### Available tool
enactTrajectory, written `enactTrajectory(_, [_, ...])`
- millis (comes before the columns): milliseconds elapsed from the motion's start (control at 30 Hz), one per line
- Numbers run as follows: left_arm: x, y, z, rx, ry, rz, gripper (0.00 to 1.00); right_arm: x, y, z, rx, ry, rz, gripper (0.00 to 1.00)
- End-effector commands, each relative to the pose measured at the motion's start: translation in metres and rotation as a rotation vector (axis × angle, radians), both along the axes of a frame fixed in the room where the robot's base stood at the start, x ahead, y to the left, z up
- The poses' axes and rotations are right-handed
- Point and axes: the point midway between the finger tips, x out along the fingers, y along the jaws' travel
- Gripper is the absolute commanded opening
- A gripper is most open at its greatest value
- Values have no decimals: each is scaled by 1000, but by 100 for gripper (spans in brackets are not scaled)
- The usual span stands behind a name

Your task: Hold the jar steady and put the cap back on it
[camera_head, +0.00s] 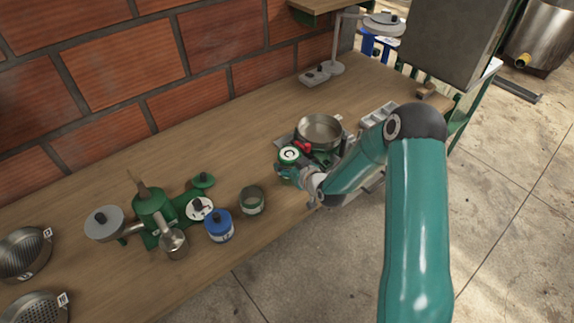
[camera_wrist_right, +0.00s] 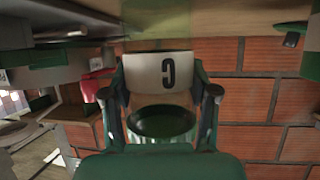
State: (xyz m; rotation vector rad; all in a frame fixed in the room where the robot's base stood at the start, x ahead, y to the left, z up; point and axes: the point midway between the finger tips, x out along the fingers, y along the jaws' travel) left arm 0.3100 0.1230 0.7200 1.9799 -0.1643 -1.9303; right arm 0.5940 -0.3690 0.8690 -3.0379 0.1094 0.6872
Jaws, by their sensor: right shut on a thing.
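In the head view the same piece (camera_head: 289,155) is near the table's front edge, beside the metal pan. An open glass jar (camera_head: 252,200) stands upright on the table to its left. My left gripper is not in view.
A green device (camera_head: 153,205) with a metal cup and lamp-like arm stands left. A metal pan (camera_head: 320,130) is just behind my right gripper. Perforated metal bowls (camera_head: 25,252) lie at the far left. A brick wall (camera_head: 110,60) bounds the back.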

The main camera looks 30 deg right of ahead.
Motion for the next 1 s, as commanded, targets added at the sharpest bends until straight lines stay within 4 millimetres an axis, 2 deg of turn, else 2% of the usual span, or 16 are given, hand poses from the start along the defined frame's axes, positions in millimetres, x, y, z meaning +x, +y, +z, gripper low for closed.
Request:
enactTrajectory(67, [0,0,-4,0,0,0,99,0,0,-2,0,-2,0,0])
enactTrajectory(100, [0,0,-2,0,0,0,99,0,0,-1,0,0,0,64])
enactTrajectory(233, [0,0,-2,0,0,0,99,0,0,-1,0,0,0,84])
enactTrajectory(667, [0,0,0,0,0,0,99,-2,0,1,0,0,-1,84])
enactTrajectory(867, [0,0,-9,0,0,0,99,-27,1,12,-1,0,-2,84])
enactTrajectory(1000, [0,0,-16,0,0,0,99,-53,3,24,-2,-2,-1,84])
